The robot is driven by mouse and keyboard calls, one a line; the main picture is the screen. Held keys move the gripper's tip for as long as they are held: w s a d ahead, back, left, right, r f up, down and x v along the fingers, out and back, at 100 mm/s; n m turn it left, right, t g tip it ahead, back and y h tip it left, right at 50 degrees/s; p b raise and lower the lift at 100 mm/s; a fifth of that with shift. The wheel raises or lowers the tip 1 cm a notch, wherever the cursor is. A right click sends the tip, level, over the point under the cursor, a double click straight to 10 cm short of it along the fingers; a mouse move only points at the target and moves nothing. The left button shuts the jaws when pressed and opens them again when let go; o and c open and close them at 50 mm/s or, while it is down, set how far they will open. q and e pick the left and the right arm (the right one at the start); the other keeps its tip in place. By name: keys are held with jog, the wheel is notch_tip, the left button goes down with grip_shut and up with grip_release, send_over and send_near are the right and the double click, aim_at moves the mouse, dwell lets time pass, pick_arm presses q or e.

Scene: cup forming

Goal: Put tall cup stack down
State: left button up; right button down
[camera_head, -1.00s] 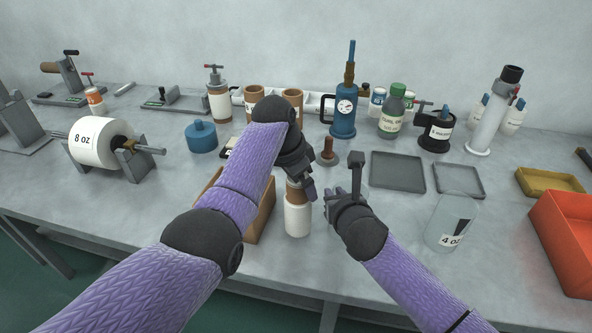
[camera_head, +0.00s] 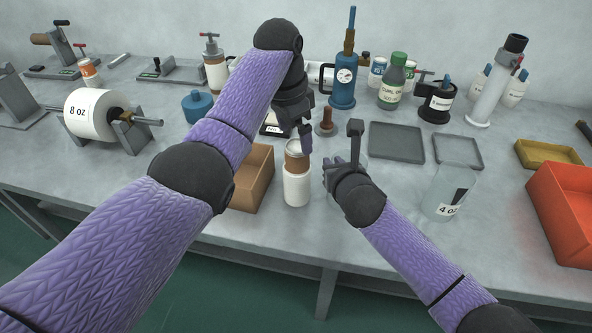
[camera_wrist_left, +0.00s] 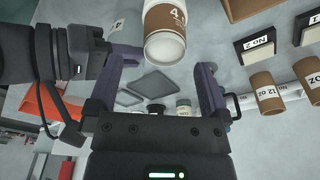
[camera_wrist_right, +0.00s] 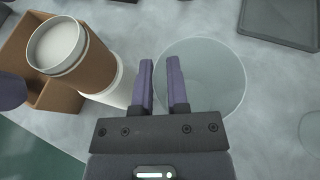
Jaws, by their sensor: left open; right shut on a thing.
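The tall cup stack (camera_head: 296,187) stands upright on the table, white below, with a brown band and a white rim at the top. It also shows in the left wrist view (camera_wrist_left: 164,22) and at left in the right wrist view (camera_wrist_right: 90,66). My left gripper (camera_head: 303,135) is open and empty, apart from the stack, just above and behind its top. My right gripper (camera_wrist_right: 162,85) is to the right of the stack, its fingers shut close together on a clear round piece (camera_wrist_right: 215,72). The exact grip on that piece is hard to see.
An open cardboard box (camera_head: 252,180) stands close to the left of the stack. Grey trays (camera_head: 397,142) lie behind right, with a clear 4 oz cylinder (camera_head: 449,190) and an orange bin (camera_head: 565,215) farther right. The table in front of the stack is narrow.

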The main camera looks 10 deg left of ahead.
aim_at(296, 146)
pick_arm(q)
jog(key=f, duration=0.4)
jog(key=w+f, duration=0.1)
jog(key=f, duration=0.1)
jog(key=shift+d, duration=0.15)
grip_shut()
